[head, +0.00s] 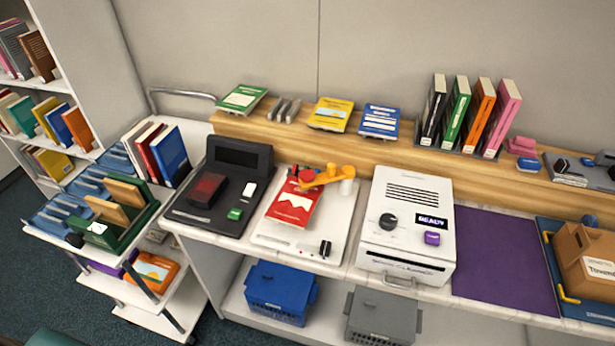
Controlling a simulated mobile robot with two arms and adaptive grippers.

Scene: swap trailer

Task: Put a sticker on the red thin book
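A thin red book (293,204) with a white shape on its cover lies on a white board-like station (334,215) on the counter. An orange arm (327,177) with a red knob reaches over the book's upper edge; I cannot tell whether it touches the book. Another red-spined book (147,158) stands between a white and a blue one on the cart at left. I cannot make out a loose sticker. Neither of my grippers is in view.
A black device (232,165) stands left of the station and a white machine (408,220) with a lit display stands right. A purple mat (500,262) is bare. A cardboard box (583,255) stands at far right. The wooden ledge (290,137) holds several books. Blue (281,293) and grey (383,316) crates sit below.

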